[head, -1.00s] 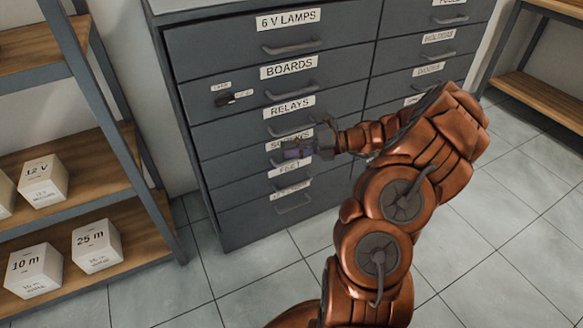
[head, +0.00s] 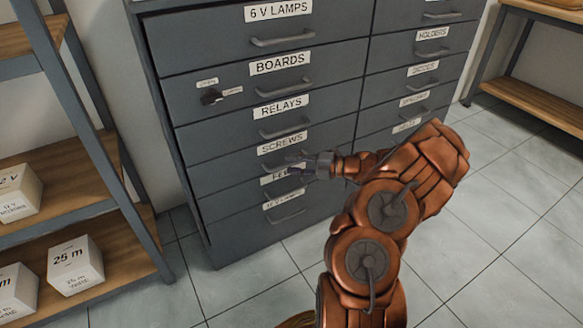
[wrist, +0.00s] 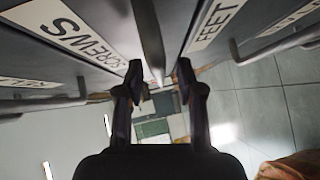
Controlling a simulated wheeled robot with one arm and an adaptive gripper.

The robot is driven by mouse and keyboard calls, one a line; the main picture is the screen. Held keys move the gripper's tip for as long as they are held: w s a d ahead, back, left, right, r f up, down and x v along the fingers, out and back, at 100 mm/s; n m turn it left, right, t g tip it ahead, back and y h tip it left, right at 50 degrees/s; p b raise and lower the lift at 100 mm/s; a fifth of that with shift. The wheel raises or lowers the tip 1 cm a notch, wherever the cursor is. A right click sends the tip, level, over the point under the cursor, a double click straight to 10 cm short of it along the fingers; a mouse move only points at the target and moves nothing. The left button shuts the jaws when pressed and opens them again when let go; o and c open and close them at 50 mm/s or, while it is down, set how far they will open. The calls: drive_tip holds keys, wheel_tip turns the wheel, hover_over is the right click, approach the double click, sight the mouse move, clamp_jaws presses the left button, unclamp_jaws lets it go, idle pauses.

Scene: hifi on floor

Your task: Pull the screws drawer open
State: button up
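The screws drawer (head: 238,170) is in the left column of the grey cabinet, below the relays drawer and above the feet drawer. Its front looks flush with its neighbours. My gripper (head: 292,165) is just below that label and partly hides the drawer's handle. In the wrist view, my gripper (wrist: 160,75) is open, with one finger on each side of the screws handle (wrist: 150,42). I see a gap around the bar, and cannot tell whether either finger touches it.
The relays handle (head: 284,128) is just above and the feet label (wrist: 205,25) just below. The boards drawer has a dark knob or key (head: 211,97). A shelf with white boxes (head: 75,265) stands left. Tiled floor before the cabinet (head: 260,285) is clear.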

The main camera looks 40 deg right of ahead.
drive_tip(key=shift+w+a+f, duration=0.1)
drive_tip(key=shift+w+a, duration=0.2)
drive_tip(key=shift+w, duration=0.15)
clamp_jaws()
idle(0.5)
